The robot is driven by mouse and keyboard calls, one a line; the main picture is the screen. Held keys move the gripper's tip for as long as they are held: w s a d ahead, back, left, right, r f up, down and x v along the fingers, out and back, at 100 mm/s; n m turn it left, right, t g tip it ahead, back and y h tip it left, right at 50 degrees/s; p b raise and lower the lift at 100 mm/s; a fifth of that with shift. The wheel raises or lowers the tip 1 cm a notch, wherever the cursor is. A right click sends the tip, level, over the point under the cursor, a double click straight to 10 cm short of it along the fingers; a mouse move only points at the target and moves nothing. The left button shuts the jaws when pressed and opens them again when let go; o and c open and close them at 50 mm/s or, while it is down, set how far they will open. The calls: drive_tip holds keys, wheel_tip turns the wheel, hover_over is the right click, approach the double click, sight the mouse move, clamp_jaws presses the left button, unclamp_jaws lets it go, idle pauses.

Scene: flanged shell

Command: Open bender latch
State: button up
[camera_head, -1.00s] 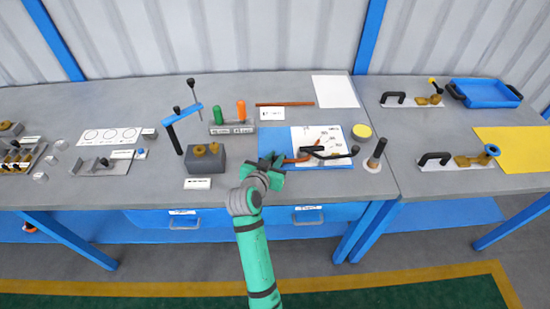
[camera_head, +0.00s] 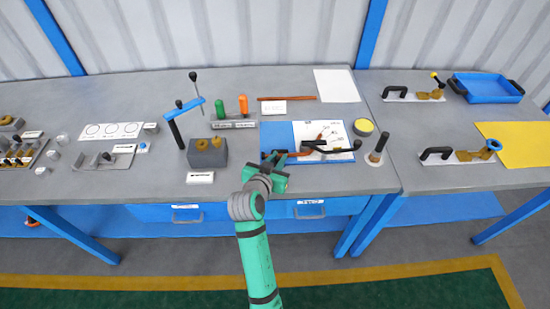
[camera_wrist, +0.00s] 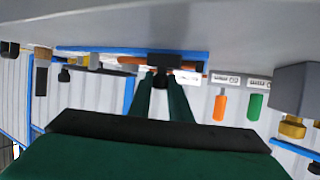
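The bender (camera_head: 330,151) lies on the blue mat (camera_head: 272,140), across the lower part of a white printed sheet. It has dark handles reaching right and a copper-coloured part at its left. My gripper (camera_head: 274,157) is low at the left end of the bender. In the wrist view my two green fingers (camera_wrist: 161,88) stand apart, with a dark part of the bender (camera_wrist: 168,62) at or just beyond their tips. I cannot tell whether they touch it. The latch itself is too small and partly hidden by my gripper.
A grey block with brass pieces (camera_head: 207,152) and a blue-armed stand (camera_head: 178,128) are to the left. Green and orange handles (camera_head: 243,104) stand behind. A dark upright post (camera_head: 379,146) and a yellow disc (camera_head: 363,127) are to the right. The bench front edge is close.

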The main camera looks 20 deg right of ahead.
drive_tip(key=o, duration=0.4)
drive_tip(key=shift+s+f, duration=0.1)
drive_tip(key=shift+s, duration=0.05)
drive_tip(key=v, duration=1)
drive_tip(key=shift+s+a+r, duration=0.2)
drive_tip(key=shift+s+a, duration=0.05)
